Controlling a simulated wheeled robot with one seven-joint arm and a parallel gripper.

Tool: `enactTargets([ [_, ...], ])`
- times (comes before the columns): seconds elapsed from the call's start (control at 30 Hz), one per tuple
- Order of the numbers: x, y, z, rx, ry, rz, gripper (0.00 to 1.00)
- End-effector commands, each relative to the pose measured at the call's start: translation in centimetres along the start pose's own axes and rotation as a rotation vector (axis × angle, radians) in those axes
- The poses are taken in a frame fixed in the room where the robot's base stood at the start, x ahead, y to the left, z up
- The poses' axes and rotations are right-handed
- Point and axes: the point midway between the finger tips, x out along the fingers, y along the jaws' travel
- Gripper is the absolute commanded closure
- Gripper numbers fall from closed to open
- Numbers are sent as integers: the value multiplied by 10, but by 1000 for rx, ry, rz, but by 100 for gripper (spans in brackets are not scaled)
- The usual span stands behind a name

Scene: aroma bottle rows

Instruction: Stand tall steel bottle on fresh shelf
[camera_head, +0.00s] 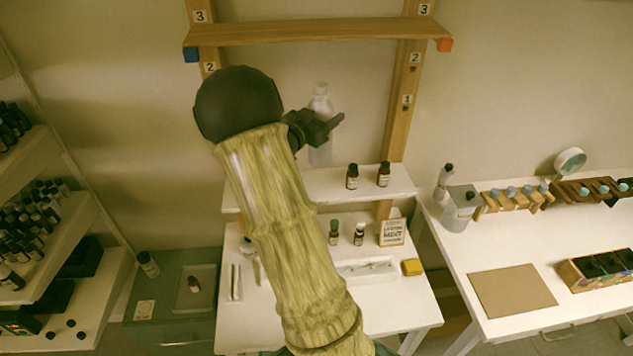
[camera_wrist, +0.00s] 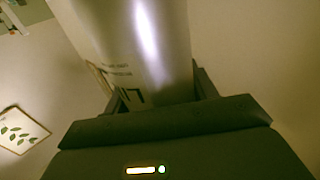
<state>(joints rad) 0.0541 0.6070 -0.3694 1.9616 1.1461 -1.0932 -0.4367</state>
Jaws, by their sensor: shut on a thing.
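My gripper (camera_head: 316,126) is shut on a tall pale metallic bottle (camera_head: 320,100), held upright in front of the back wall. In the wrist view the bottle (camera_wrist: 145,35) is a shiny cylinder with small dark print, gripped between the fingers of my gripper (camera_wrist: 155,95). The bottle's base is partly hidden by my arm. Above it is a wooden shelf (camera_head: 310,32) on two posts, with nothing visible on top. Below it is a white shelf (camera_head: 325,187) carrying two dark bottles (camera_head: 352,176) at its right. I cannot tell which shelf is the fresh one.
A white table (camera_head: 405,307) below holds small bottles, a sign (camera_head: 393,232) and a yellow block (camera_head: 412,267). A white bench (camera_head: 535,240) stands right, with a jug (camera_head: 459,211) on it. Racks of dark bottles (camera_head: 42,213) stand left. My arm hides part of the middle.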

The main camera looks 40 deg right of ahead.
Motion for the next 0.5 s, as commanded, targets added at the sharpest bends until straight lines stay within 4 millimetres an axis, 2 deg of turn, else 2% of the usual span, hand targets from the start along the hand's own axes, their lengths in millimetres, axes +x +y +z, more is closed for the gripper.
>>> enactTargets([
  [0.17, 0, 0, 2, -1, 3, 0, 87],
  [0.5, 0, 0, 47, -4, 2, 0, 87],
])
